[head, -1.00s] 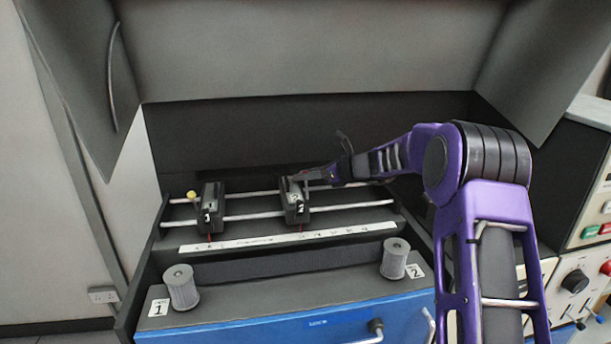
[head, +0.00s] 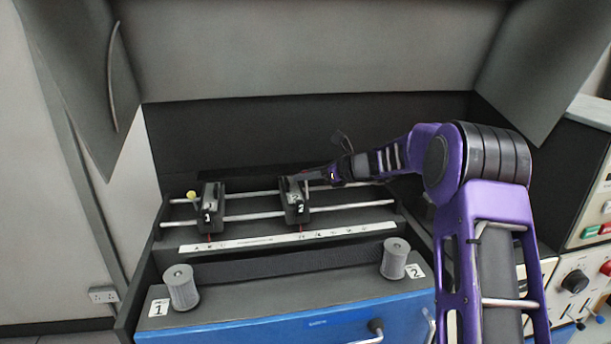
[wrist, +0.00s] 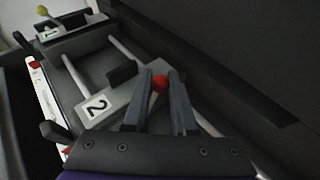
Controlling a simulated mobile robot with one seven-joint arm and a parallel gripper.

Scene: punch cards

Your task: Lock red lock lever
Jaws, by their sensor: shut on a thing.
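The red lock lever shows its round red knob (wrist: 160,84) in the wrist view, at the slider block marked 2 (wrist: 110,99). My gripper (wrist: 162,86) is shut on this knob, with one grey finger on each side. The lever's stem is mostly hidden by the fingers. In the head view my gripper (head: 308,177) reaches from the right to the top of block 2 (head: 294,202). The knob cannot be made out there.
Block 1 (head: 210,205) stands to the left on the same metal rails (head: 350,207), with a yellow-knobbed lever (head: 191,195) beside it. A white scale strip (head: 270,239) and two grey rollers (head: 181,288) (head: 395,258) lie in front. A dark wall rises close behind.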

